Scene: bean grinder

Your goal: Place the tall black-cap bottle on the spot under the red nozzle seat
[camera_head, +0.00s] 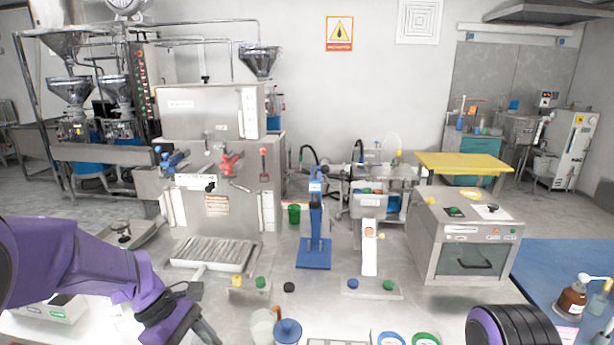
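A red nozzle-like part (230,162) sits on the front of the large steel machine (215,118), to the right of a similar blue part (170,158). Below them is a ribbed metal tray (212,256). I cannot make out a tall black-cap bottle for certain; a small round black top (289,287) shows on the bench, right of a yellow and a green knob. My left gripper (206,332) points down at the bottom edge, left of a clear jug (264,328); its fingers are partly cut off. Only part of my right arm shows at the lower right.
A blue-lidded container (287,331) stands beside the jug. A blue stand (315,240) and a white upright device (370,248) are mid-bench. A steel box machine (465,236) is at right. A brown pump bottle (572,298) stands on a blue surface (560,262).

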